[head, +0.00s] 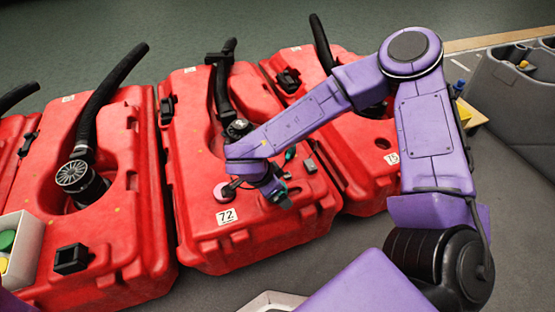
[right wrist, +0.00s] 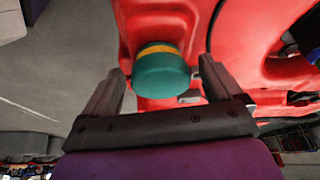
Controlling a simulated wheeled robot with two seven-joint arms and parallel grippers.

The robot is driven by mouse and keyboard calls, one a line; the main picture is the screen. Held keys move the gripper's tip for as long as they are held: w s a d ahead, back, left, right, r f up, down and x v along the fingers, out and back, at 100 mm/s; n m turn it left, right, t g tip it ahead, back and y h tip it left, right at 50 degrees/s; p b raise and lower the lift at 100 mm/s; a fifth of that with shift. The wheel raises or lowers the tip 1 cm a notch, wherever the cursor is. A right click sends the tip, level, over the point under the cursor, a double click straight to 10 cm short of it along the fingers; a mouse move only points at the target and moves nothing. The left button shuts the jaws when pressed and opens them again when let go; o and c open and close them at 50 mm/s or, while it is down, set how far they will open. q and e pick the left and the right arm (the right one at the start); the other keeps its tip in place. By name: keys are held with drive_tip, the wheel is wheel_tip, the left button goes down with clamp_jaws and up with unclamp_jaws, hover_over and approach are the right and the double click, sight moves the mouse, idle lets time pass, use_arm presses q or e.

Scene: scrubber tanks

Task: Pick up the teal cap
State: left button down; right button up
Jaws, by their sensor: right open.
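The teal cap (right wrist: 162,76) shows in the right wrist view, with a yellow band at its far edge, against the red tank. My right gripper (right wrist: 160,82) is open, with one finger on each side of the cap; I cannot tell if either finger touches it. In the head view my right gripper (head: 274,188) reaches down over the front of the middle red tank (head: 240,255), near the label 72. The arm and gripper largely hide the cap there. My left gripper is not in view.
Other red tanks with black hoses stand on both sides, one on the left (head: 115,245). A pink-topped knob (head: 223,191) is just left of my right gripper. A white bin (head: 33,252) with green and yellow pieces is at the left edge. A grey case (head: 515,95) is at the right.

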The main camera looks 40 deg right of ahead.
drive_tip(key=shift+r, duration=0.15)
drive_tip(key=shift+c, duration=0.2)
drive_tip(key=c, duration=1)
drive_tip(key=shift+c, duration=0.7)
